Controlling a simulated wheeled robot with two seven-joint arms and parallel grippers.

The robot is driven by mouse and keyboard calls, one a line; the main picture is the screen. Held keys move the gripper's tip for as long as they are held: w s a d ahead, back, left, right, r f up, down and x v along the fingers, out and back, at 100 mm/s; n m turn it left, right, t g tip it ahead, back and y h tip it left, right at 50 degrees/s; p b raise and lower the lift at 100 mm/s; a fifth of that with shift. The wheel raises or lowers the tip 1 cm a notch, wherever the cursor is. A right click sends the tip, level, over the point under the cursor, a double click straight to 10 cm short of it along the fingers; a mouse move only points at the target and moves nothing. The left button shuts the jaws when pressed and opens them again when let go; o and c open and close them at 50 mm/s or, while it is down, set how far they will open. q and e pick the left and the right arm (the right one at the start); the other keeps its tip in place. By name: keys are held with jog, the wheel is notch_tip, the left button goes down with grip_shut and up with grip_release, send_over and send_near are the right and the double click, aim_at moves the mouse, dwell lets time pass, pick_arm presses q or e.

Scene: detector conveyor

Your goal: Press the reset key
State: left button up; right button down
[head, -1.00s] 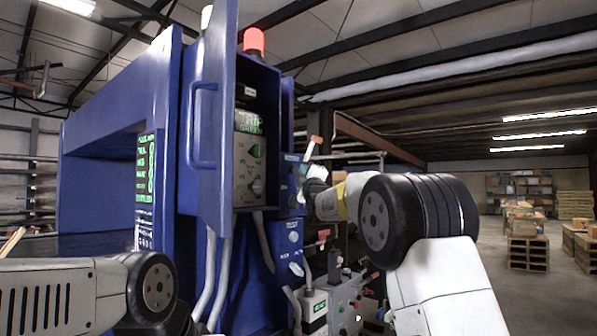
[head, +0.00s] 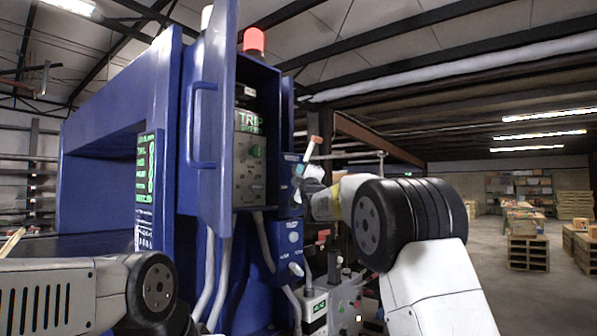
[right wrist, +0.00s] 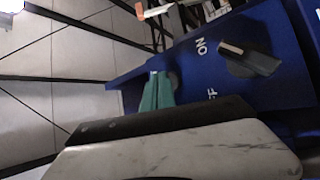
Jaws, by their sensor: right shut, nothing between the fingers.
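A blue cabinet with its door (head: 212,150) swung open stands at centre. Inside is a grey panel with a display (head: 249,122) reading TRIP, a green button (head: 255,151) and small controls below it. I cannot tell which control is the reset key. My right gripper (head: 298,183) is at the blue control box (head: 291,229) right of the cabinet, apart from the grey panel. In the right wrist view its teal fingers (right wrist: 156,92) are shut and empty, close to the blue face. A black rotary switch (right wrist: 248,58) marked ON sits beside them. My left gripper is out of view.
A red lamp (head: 254,41) tops the cabinet. A lever with an orange end (head: 313,141) stands behind my right gripper. A grey box (head: 314,310) with a green label is below. Pallets (head: 527,253) stand far right on open floor.

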jog(key=shift+w+a, duration=0.2)
jog(key=shift+a, duration=0.1)
jog(key=shift+d, duration=0.1)
dwell(0.4)
jog(key=shift+s+d, duration=0.55)
jog(key=shift+d, duration=0.1)
jog(key=shift+s+d, duration=0.75)
jog(key=shift+d, duration=0.3)
jog(key=shift+s+d, duration=0.75)
jog(key=shift+d, duration=0.25)
